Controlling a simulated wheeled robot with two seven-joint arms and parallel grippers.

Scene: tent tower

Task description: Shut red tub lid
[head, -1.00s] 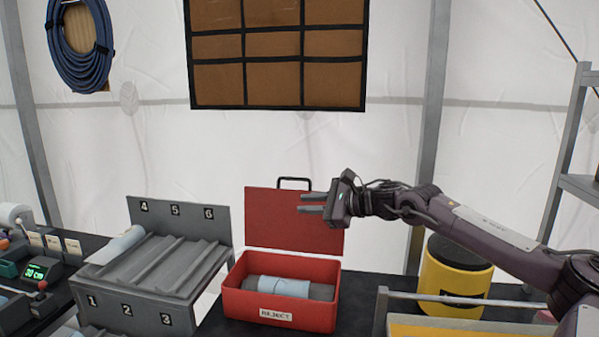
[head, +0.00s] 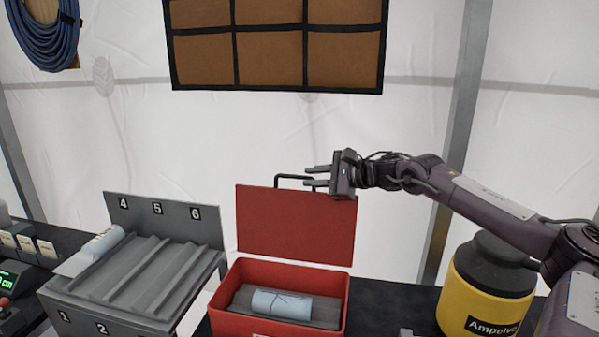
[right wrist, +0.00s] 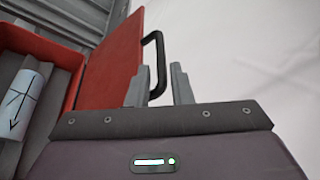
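The red tub (head: 290,325) stands on the dark table with its red lid (head: 295,224) raised upright at the back. The lid's black handle (head: 277,180) sticks up from its top edge. A pale blue roll (head: 283,304) lies on a dark grey insert inside the tub. My right gripper (head: 314,176) is open beside the handle's right end, fingers pointing left. In the right wrist view, the handle (right wrist: 154,50) shows between the open fingertips (right wrist: 161,75); I cannot tell whether they touch it. My left gripper is out of view.
A grey numbered rack (head: 145,270) stands left of the tub with a pale roll (head: 100,243) on it. A yellow canister (head: 485,290) with a dark cap stands at the right, below my right arm. A brown pocket panel (head: 275,45) hangs behind, above the lid.

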